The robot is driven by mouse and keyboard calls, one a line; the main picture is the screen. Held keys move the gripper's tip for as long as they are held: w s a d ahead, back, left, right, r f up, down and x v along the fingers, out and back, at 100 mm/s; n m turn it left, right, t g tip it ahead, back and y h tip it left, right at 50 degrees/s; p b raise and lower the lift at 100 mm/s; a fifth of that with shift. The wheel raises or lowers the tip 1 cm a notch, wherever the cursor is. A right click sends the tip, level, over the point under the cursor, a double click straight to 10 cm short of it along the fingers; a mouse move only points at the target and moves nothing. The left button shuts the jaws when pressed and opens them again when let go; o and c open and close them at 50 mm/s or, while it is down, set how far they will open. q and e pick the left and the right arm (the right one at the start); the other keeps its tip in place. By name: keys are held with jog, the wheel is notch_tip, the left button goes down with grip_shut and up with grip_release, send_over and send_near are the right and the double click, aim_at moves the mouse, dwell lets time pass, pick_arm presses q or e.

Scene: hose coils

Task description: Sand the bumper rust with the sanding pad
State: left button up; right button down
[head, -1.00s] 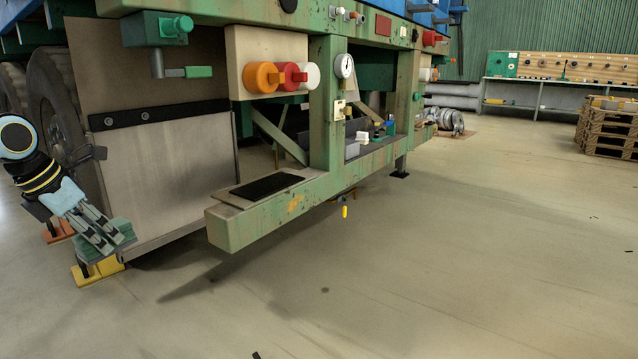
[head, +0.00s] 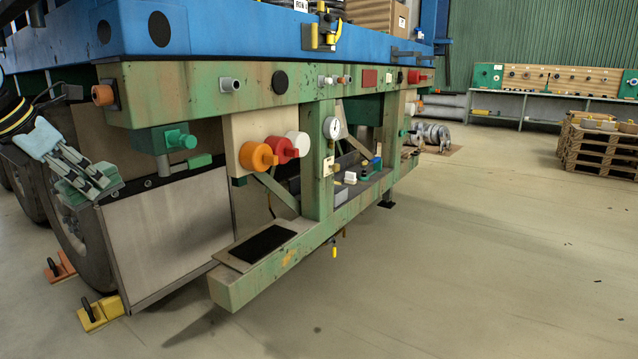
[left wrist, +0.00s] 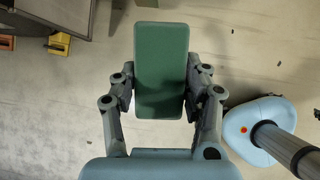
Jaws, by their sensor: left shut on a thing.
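My left gripper (head: 88,182) is at the left of the head view, in front of the wheel and the mudflap's upper left edge. It is shut on the green sanding pad (left wrist: 161,70), which fills the space between its fingers in the left wrist view. The green bumper beam (head: 262,277) runs from the lower middle toward the back right, well to the right of the pad. A small orange-brown rust patch (head: 290,257) marks its front face. The pad touches nothing but the gripper, as far as I can see. My right gripper is not in view.
A black mat (head: 264,243) lies on the bumper's near end. Orange (head: 257,156) and red (head: 283,149) couplings stick out above it. A yellow wheel chock (head: 101,312) stands on the floor at lower left. The floor at right is clear; pallets (head: 600,145) stand farther back.

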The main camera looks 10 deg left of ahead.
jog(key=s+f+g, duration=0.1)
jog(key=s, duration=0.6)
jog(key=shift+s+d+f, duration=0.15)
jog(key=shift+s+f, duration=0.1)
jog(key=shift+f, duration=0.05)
